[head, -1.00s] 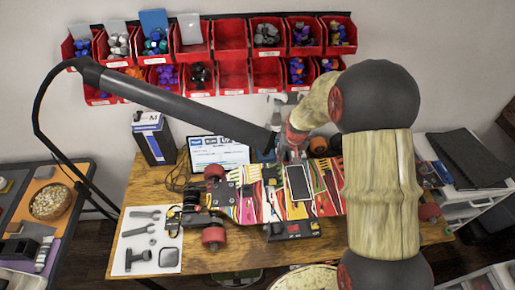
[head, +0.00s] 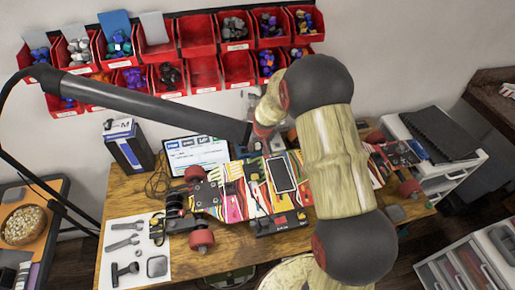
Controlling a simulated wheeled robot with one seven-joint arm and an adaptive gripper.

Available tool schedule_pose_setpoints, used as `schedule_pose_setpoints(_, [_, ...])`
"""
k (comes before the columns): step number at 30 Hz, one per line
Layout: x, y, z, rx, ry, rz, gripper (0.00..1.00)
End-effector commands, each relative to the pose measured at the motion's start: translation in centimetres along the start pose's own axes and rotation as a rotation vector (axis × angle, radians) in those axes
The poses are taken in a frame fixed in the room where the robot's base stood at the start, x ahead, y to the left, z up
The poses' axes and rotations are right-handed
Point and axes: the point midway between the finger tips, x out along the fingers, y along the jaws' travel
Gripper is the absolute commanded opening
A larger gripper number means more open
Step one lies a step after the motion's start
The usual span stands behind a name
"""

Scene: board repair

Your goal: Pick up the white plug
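I cannot make out a white plug in the head view; it may be hidden or too small to tell. My arm reaches over the right half of the wooden table. My gripper (head: 272,146) is small and mostly hidden near the back of the striped board, beside the lamp's end. I cannot see whether its fingers are open or hold anything. The striped longboard (head: 232,200) lies across the table with red wheels, and a dark phone-like device (head: 281,174) lies on it.
A black lamp arm (head: 150,103) crosses above the table. Red bins (head: 205,73) hang on the wall. A white sheet with tools (head: 118,262) lies at the front left. A laptop (head: 196,153) and a dark box (head: 128,146) stand at the back. White drawers (head: 450,172) stand right.

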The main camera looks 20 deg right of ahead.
Motion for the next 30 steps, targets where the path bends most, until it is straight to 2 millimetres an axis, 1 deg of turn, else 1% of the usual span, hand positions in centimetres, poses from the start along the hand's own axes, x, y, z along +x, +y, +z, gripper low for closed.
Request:
schedule_pose_setpoints(2, [0.59, 0.01, -0.02, 0.000, 0.001, 0.000, 0.39])
schedule_pose_setpoints(8, [0.54, 0.02, -0.07, 0.001, 0.001, 0.000, 0.39])
schedule_pose_setpoints(27, [0.53, 0.02, -0.05, 0.001, 0.001, 0.000, 0.03])
schedule_pose_setpoints(29, [0.53, 0.02, -0.05, 0.001, 0.001, 0.000, 0.00])
schedule_pose_setpoints(30, [0.52, 0.02, -0.06, 0.000, 0.001, 0.000, 0.00])
